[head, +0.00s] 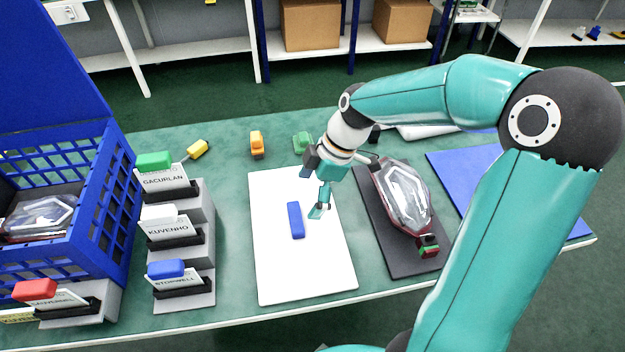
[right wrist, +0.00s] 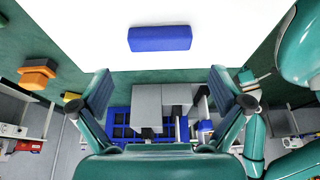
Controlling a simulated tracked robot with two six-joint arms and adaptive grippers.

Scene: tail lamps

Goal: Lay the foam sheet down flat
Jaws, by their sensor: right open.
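A dark grey sheet (head: 429,262), which looks like foam, lies flat on the table at the right with a clear and red tail lamp (head: 405,195) on top of it. A white sheet (head: 280,278) lies flat in the middle with a blue block (head: 296,220) on it; I cannot tell if it is foam. My right gripper (head: 317,192) is over the white sheet's right part, open and empty. In the right wrist view its fingers (right wrist: 160,82) are spread wide, with the blue block (right wrist: 160,38) beyond them. My left gripper is out of view.
A blue crate (head: 75,265) with its lid up stands at the left, a tail lamp inside. Grey stands with labelled cards (head: 172,230) and coloured blocks are beside it. Small yellow, orange and green items lie at the back. A blue panel (head: 475,175) lies at the right.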

